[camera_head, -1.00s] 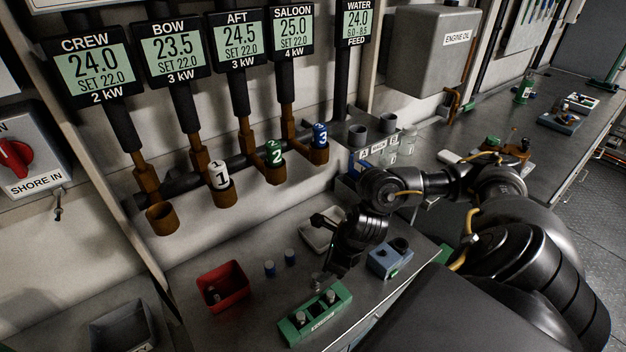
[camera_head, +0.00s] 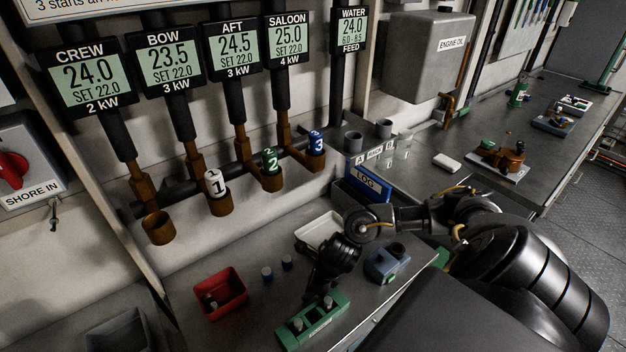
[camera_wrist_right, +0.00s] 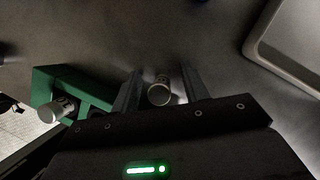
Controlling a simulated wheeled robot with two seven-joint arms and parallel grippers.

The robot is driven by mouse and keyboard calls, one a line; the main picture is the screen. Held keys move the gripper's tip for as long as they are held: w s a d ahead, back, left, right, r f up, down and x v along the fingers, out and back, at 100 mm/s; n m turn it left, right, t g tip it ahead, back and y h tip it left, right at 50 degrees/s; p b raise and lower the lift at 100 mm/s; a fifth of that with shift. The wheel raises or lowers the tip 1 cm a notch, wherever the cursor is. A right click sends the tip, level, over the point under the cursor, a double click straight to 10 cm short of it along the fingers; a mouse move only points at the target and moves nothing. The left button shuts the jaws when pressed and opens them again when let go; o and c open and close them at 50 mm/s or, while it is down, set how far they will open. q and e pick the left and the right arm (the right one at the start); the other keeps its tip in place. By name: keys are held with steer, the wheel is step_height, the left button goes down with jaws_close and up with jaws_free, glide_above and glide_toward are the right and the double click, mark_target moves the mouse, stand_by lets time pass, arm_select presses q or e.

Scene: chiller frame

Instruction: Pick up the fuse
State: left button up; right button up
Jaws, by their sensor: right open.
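A silver cylindrical fuse (camera_wrist_right: 159,92) stands on the bench between the two fingers of my right gripper (camera_wrist_right: 160,88), with gaps visible beside it. The gripper is open and points down. In the head view my right gripper (camera_head: 317,287) is low over the bench, just behind the green block (camera_head: 318,331), and hides that fuse. The green block also shows at the left in the wrist view (camera_wrist_right: 60,78), with a similar silver cylinder (camera_wrist_right: 57,109) in it. My left gripper is not in view.
A red bin (camera_head: 240,296) with small cylinders and two blue-topped cylinders (camera_head: 267,273) are left of the gripper. A white tray (camera_head: 312,229) lies behind it. A blue-grey block (camera_head: 383,264) with holes is to the right.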

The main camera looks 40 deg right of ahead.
steer(key=shift+c, duration=0.4)
jaws_close()
steer(key=shift+r, duration=0.1)
step_height(320, 180, up, 10)
steer(key=shift+f, duration=0.1)
